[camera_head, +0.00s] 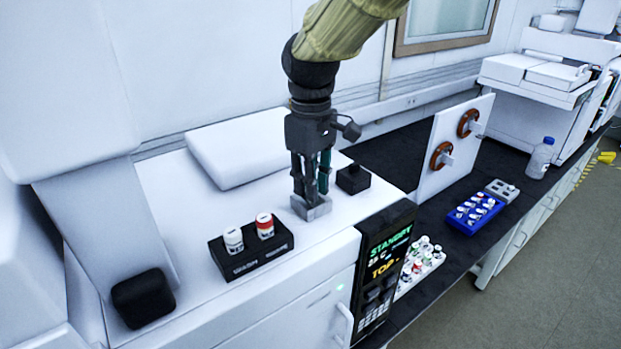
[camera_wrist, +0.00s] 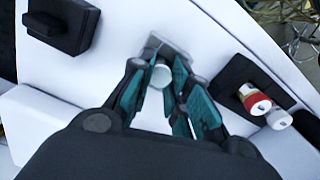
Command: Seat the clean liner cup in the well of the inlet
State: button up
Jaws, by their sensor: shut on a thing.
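My gripper (camera_head: 311,190) points straight down over the small grey inlet block (camera_head: 318,211) on top of the white instrument. In the wrist view, my gripper (camera_wrist: 162,88) is shut on a pale round-topped cup (camera_wrist: 160,76), which I take to be the liner cup. The grey inlet block (camera_wrist: 172,45) shows just behind the cup in that view. The fingers hide most of the cup in the head view. I cannot tell whether the cup is in the well or just above it.
A black holder (camera_head: 252,265) left of the inlet carries a white-topped cup (camera_head: 233,239) and a red-topped cup (camera_head: 265,225). A black block (camera_head: 353,179) stands close on the right. A display panel (camera_head: 385,262) reads STANDBY. A blue vial rack (camera_head: 473,214) is on the dark bench.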

jog(key=shift+f, duration=0.1)
jog(key=o, duration=0.8)
jog(key=shift+o, duration=0.3)
jog(key=o, duration=0.4)
jog(key=shift+c, duration=0.2)
jog(key=shift+r+p, duration=3.25)
jog(key=shift+r, duration=0.3)
